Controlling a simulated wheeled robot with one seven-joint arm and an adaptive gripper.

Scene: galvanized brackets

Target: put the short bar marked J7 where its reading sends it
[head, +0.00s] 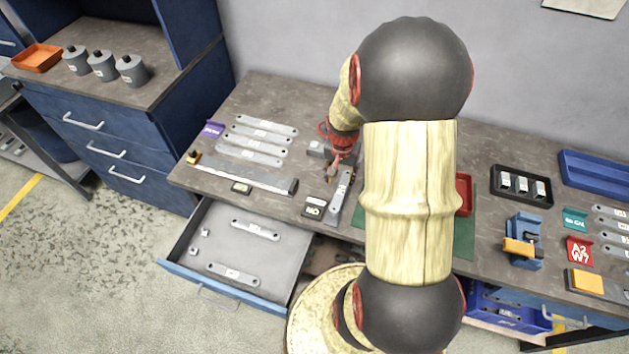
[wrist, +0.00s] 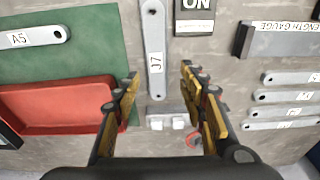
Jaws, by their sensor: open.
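The short bar marked J7 (wrist: 155,35) is a flat grey metal strip with a hole near its end. In the head view the bar (head: 338,200) lies on the workbench. My gripper (wrist: 160,82) is open, with one yellow-and-black finger on each side of the bar's near end; I cannot tell whether they touch it. In the head view my gripper (head: 331,172) is over the bar's far end. The length gauge (wrist: 285,40) lies to the right; it also shows in the head view (head: 240,178).
A grey block (wrist: 168,116) sits by the bar's end. A red tray (wrist: 55,105) and bar A5 (wrist: 35,37) are on a green mat (wrist: 95,40). Several bars (head: 255,145) lie beside a purple sign (head: 212,129). An open drawer (head: 240,262) holds bars.

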